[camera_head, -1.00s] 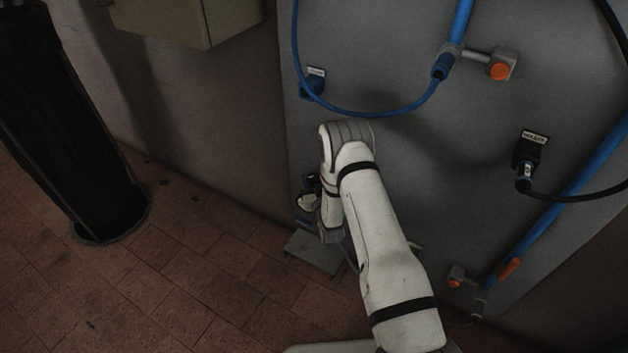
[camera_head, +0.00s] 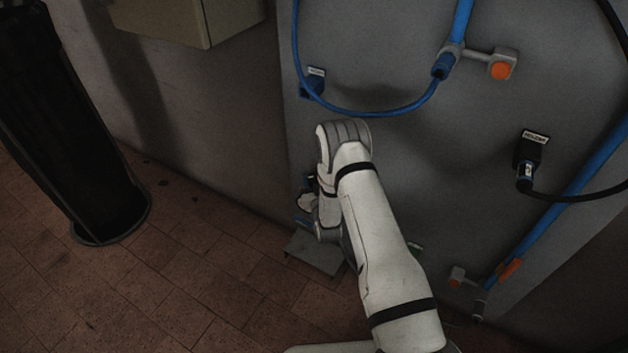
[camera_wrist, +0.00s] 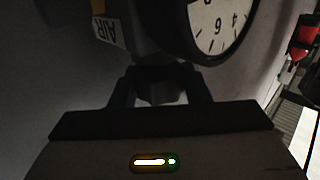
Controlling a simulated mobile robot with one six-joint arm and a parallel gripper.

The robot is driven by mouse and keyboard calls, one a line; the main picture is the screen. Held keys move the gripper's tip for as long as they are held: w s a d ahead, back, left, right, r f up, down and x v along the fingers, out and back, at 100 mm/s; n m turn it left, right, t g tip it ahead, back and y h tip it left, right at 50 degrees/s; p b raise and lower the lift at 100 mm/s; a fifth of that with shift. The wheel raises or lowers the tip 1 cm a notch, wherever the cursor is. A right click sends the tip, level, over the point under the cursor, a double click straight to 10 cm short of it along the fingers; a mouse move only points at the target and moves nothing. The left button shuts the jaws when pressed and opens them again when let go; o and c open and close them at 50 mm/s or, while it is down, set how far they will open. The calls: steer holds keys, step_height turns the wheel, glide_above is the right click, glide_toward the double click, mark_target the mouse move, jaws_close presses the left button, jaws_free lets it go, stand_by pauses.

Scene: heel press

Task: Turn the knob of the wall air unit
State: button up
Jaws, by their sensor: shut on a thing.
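The wall air unit shows in the wrist view as a dark body with a yellow and white AIR label (camera_wrist: 108,27) and a round white gauge (camera_wrist: 219,24). Its dark knob (camera_wrist: 163,84) is between my two fingers, below the body. My gripper (camera_wrist: 160,78) is shut on the knob, with a finger on each side. In the head view the unit (camera_head: 308,190) is a small dark shape on the wall's lower left, mostly hidden behind my arm. The fingers on the knob cannot be made out there.
A grey ledge (camera_head: 314,252) lies below the unit. A blue hose (camera_head: 375,113) loops above my arm. An orange-knobbed valve (camera_head: 500,70) and black plug (camera_head: 526,165) are on the panel right. A black column (camera_head: 75,150) stands left.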

steer(key=m+h+b, duration=0.2)
steer(key=h, duration=0.2)
steer(key=m+h+b, duration=0.3)
steer(key=shift+a+f+g+h, duration=0.2)
steer(key=shift+g+h, duration=0.1)
steer(key=shift+h, duration=0.1)
steer(key=shift+d+r+m+g+h+b, duration=0.1)
steer(key=shift+m+g+h+b, duration=0.9)
steer(key=shift+h, duration=0.6)
steer(key=shift+r+m+g+h+b, duration=0.1)
steer(key=shift+m+g+h+b, duration=0.6)
steer(key=shift+m+h, duration=0.75)
steer(key=shift+h, duration=0.25)
steer(key=o, duration=0.7)
steer(key=p+v, duration=0.1)
steer(key=v, duration=0.6)
steer(key=shift+s+a+p, duration=0.25)
steer(key=shift+a+p, duration=0.05)
